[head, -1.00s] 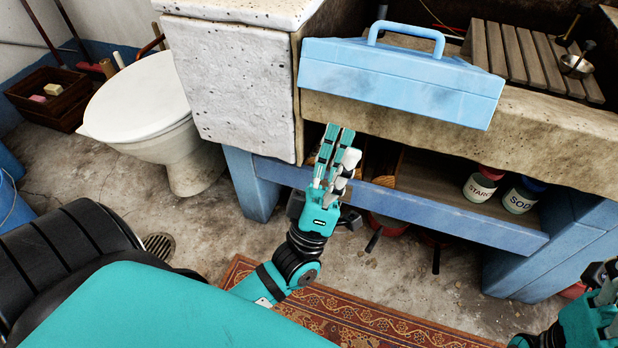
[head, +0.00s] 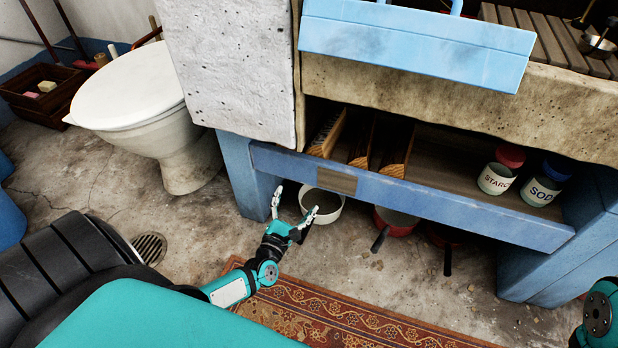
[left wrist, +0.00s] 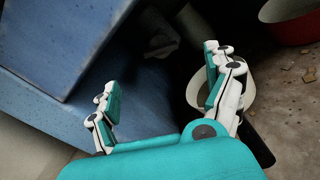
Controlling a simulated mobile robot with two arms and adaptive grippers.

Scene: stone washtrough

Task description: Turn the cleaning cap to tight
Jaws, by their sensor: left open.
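I cannot make out the cleaning cap for certain in either view. In the left wrist view a dim grey shape (left wrist: 160,42) shows in the shadow beyond my fingers, too dark to identify. My left gripper (head: 294,204) is open and empty, low in front of the blue bench frame, beside a white basin (head: 327,212) on the floor. In the left wrist view its fingers (left wrist: 160,75) are spread, with the blue frame to the left and the white basin partly hidden behind the right finger. Only part of my right arm shows at the right edge; its gripper is out of view.
The blue lower rail (head: 420,205) of the stone washtrough runs above the floor space. Red pans (head: 397,221) stand under it. Jars (head: 497,178) and brushes (head: 362,145) sit on the shelf. A toilet (head: 130,90) stands left; a patterned rug (head: 340,312) lies in front.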

